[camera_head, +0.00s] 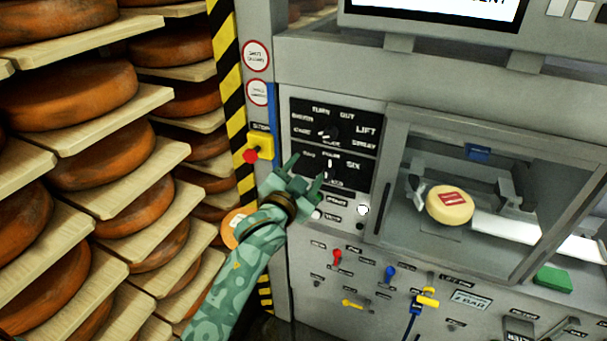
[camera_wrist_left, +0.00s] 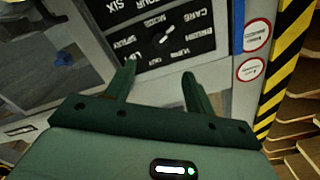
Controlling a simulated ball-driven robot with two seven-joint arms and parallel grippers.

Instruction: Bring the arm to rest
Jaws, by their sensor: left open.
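My left arm comes in from the lower left in the head view. Its green gripper (camera_head: 305,172) is open and empty, with its fingers in front of the black dial panel (camera_head: 312,128) on the grey machine. The gripper also shows in the left wrist view (camera_wrist_left: 158,82), its two fingers apart and nothing between them. The panel with its dial and white lettering (camera_wrist_left: 160,35) lies beyond the fingertips there. I cannot tell whether a fingertip touches the panel. My right gripper is not in view.
Shelves of orange cheese wheels (camera_head: 70,95) fill the left. A striped post (camera_head: 229,75) and a red button on a yellow box (camera_head: 251,156) stand beside the machine. A pale cheese with a red label (camera_head: 449,205) sits behind the window. Levers (camera_head: 390,272) line the lower front.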

